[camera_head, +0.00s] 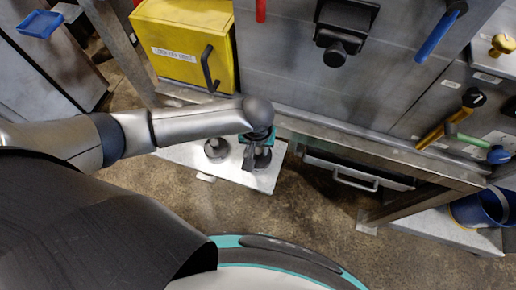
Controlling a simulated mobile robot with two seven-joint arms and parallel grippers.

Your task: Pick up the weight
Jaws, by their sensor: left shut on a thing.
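A dark grey weight (263,158) with a round base is on or just above a pale metal plate (232,178) near the floor, under the end of my left arm. My left gripper (249,160) points down and is shut on this weight. The wrist and fingers hide part of the weight, so I cannot tell whether it touches the plate. A second, similar weight (216,149) stands upright on the plate to the left of the gripper, apart from it. My right gripper is not in view.
A yellow box with a black handle (185,45) is on the machine behind my arm. A drawer with a handle (355,180) is to the right. A blue bucket (482,208) stands at far right. Brown floor (310,215) is clear.

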